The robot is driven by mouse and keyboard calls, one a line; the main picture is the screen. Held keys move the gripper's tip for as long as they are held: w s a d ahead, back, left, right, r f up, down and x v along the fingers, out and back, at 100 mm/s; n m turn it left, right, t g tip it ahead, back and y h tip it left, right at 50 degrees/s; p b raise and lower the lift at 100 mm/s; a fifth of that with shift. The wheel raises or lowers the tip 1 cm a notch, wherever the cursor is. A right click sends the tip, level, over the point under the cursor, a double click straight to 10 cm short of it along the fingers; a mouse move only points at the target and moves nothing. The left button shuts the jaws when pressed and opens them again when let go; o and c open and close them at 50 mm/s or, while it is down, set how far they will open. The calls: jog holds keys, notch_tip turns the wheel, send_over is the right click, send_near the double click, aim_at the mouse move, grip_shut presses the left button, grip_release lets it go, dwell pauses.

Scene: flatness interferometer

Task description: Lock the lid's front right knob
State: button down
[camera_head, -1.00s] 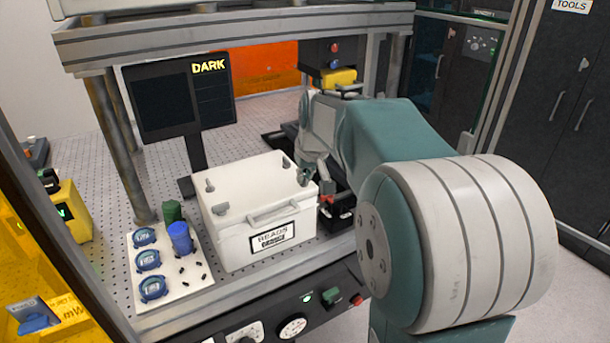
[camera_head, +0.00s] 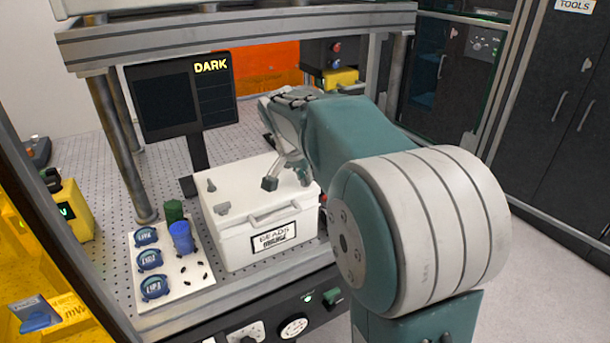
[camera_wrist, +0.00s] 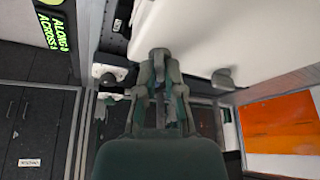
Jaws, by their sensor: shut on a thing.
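The white box (camera_head: 265,244) stands on the perforated bench in the head view, its lid (camera_head: 240,193) closed with a handle (camera_head: 273,212) along its front. Grey knobs show on its left side, one at the back left (camera_head: 211,186) and one at the front left (camera_head: 223,208). My gripper (camera_head: 287,179) reaches over the lid's right part from behind the arm. In the wrist view my gripper (camera_wrist: 160,62) is shut on the front right knob, which the fingers mostly hide. Another knob (camera_wrist: 223,77), apparently the back right, stands free beside it. The knob's turn angle cannot be told.
A dark monitor (camera_head: 180,100) stands behind the box. A white plate (camera_head: 180,285) with blue round parts lies left of it. A metal frame beam (camera_head: 240,38) spans overhead. A control panel (camera_head: 260,325) runs below the front edge.

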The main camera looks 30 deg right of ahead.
jog(key=m+g, duration=0.1)
jog(key=m, duration=0.1)
jog(key=m+g, duration=0.1)
jog(key=m, duration=0.2)
jog(key=shift+w+a, duration=0.1)
jog(key=shift+w, duration=0.1)
jog(key=shift+f+m, duration=0.1)
jog(key=shift+m, duration=0.2)
jog(key=c, duration=0.8)
grip_release()
jog(key=shift+o, duration=0.2)
jog(key=shift+a, duration=0.1)
jog(key=v, duration=1.2)
jog(key=shift+w+a, duration=0.15)
jog(key=shift+a, duration=0.15)
jog(key=shift+f, duration=0.15)
